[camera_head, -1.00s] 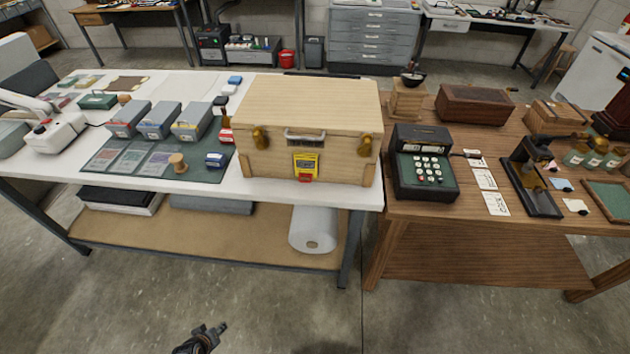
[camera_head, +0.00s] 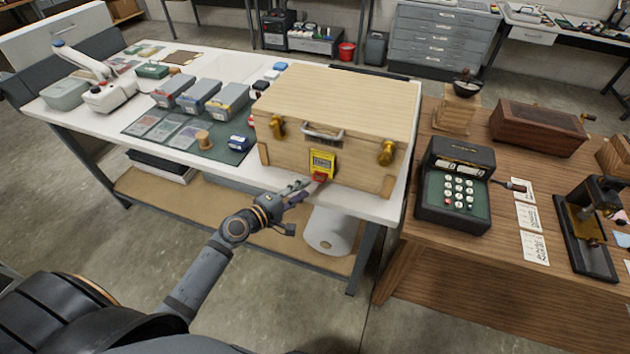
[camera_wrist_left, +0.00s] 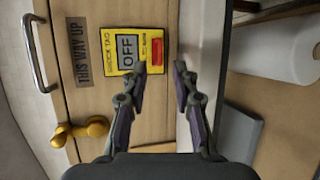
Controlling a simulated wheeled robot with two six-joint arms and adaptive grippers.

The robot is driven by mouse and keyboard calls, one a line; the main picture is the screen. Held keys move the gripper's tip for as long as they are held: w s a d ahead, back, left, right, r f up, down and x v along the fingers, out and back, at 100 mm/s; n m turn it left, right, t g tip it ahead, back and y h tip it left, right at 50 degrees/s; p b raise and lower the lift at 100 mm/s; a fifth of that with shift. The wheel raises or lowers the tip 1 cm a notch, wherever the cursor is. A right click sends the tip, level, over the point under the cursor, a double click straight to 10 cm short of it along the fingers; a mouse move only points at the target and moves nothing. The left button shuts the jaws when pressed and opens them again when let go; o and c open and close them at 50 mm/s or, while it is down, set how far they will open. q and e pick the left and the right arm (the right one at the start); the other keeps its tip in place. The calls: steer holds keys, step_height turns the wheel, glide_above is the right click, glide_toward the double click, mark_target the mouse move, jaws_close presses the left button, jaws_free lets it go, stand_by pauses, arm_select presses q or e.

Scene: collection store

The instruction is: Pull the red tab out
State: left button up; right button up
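The wooden crate (camera_head: 345,105) stands on the white table, its lid down. A yellow shock tag (camera_head: 322,163) is on its front, with the red tab (camera_head: 319,177) at the tag's lower edge. In the left wrist view the tag (camera_wrist_left: 108,50) shows "OFF", and the red tab (camera_wrist_left: 157,51) lies just beyond the gap between the fingertips. My left gripper (camera_head: 309,184) is close below and left of the tab. Its two fingers (camera_wrist_left: 160,70) are apart and nothing is between them. My right gripper is not in view.
The front edge of the white table (camera_head: 222,169) is just under the gripper. A white roll (camera_head: 329,232) is on the shelf below. A black calculator (camera_head: 455,187) stands on the wooden table to the right. Grey boxes (camera_head: 200,98) stand left of the crate.

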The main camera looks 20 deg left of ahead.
arm_select(q)
steer(key=x, duration=0.6)
steer(key=shift+c, duration=0.2)
jaws_close()
